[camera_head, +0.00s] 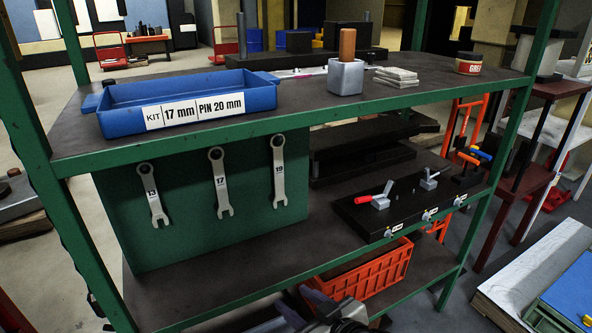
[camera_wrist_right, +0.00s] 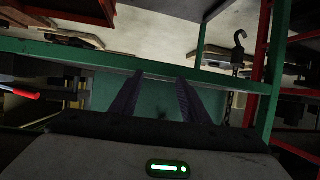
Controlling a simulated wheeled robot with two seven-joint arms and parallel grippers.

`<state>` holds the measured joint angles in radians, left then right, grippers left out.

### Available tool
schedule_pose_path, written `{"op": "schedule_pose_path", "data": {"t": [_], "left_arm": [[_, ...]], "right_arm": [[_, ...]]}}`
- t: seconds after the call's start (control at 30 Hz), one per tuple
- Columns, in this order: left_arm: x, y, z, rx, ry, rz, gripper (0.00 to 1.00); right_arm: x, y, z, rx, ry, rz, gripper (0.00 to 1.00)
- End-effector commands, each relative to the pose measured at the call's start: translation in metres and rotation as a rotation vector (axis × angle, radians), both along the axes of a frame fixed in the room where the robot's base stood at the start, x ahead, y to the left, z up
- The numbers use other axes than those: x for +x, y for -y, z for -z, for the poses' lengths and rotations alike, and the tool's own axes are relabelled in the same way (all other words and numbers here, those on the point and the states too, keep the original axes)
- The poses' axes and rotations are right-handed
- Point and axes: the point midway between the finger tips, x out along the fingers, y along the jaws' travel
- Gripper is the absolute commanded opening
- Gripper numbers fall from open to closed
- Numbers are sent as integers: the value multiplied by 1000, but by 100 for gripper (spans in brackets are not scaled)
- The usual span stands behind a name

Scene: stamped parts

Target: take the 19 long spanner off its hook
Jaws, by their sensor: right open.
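The 19 long spanner (camera_head: 279,171) hangs on the green panel, the rightmost of three, its ring end up and its open end down. The 17 spanner (camera_head: 220,181) hangs in the middle and the 13 spanner (camera_head: 153,194) at the left. My right gripper (camera_head: 318,306) is low at the bottom edge of the head view, below and in front of the spanners and apart from them. In the right wrist view, its two dark fingers (camera_wrist_right: 160,80) are spread with nothing between them, facing the green panel. No spanner can be made out there. My left gripper is out of view.
A blue kit tray (camera_head: 190,88) sits on the top shelf (camera_head: 300,112), above the panel. A red crate (camera_head: 372,273) stands on the lower shelf, close to my right gripper. A black fixture block (camera_head: 400,208) with toggle clamps lies right of the spanners.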

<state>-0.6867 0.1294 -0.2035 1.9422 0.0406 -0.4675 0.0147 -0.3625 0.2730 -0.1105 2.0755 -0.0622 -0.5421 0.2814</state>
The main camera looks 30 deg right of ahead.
Motion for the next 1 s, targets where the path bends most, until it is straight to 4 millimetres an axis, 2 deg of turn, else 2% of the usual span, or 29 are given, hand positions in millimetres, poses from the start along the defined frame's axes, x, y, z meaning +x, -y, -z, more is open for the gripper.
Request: {"op": "schedule_pose_path", "data": {"t": [0.03, 0.1, 0.2, 0.3, 0.4, 0.5, 0.67, 1.0], "left_arm": [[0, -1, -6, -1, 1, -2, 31], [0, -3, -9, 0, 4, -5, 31], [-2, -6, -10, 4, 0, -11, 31], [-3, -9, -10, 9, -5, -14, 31], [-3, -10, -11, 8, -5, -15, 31], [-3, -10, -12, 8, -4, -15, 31], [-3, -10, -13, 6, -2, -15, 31], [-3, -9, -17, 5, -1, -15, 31]], "right_arm": [[24, 13, -44, -7, 76, 20, 42], [46, 27, -91, -4, 161, 48, 42], [68, 44, -150, 4, 265, 83, 42], [79, 57, -195, 12, 344, 107, 42], [84, 64, -223, 17, 392, 123, 42], [88, 68, -235, 22, 415, 131, 42], [104, 70, -239, 23, 422, 133, 42], [162, 73, -239, 23, 420, 133, 42]]}}
